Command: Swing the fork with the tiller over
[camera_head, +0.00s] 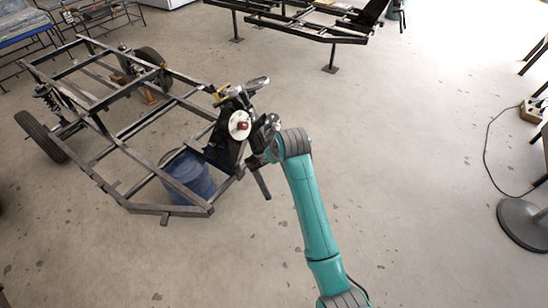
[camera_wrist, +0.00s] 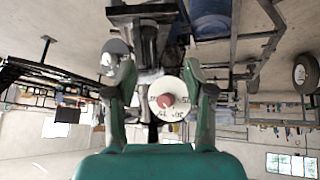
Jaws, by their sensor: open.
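A dark fork assembly (camera_head: 228,142) stands at the near right corner of the metal frame. It carries a white dial (camera_head: 240,124) with a red centre. A grey handle-like part (camera_head: 257,84) sticks out at its top; I cannot tell whether this is the tiller. My gripper (camera_head: 262,140) is close beside the assembly, partly hidden by the clutter. In the wrist view, my gripper (camera_wrist: 160,70) has its two green fingers spread, with the dial (camera_wrist: 167,99) seen between them. Dark fork parts (camera_wrist: 148,35) lie beyond. I cannot tell whether a finger touches anything.
The chassis frame (camera_head: 123,142) with wheels (camera_head: 42,137) spreads left. A blue drum (camera_head: 188,178) stands inside its near corner. Another black frame (camera_head: 300,28) is at the back. A round stand base (camera_head: 522,222) and cable are at right. Open floor lies right of my arm.

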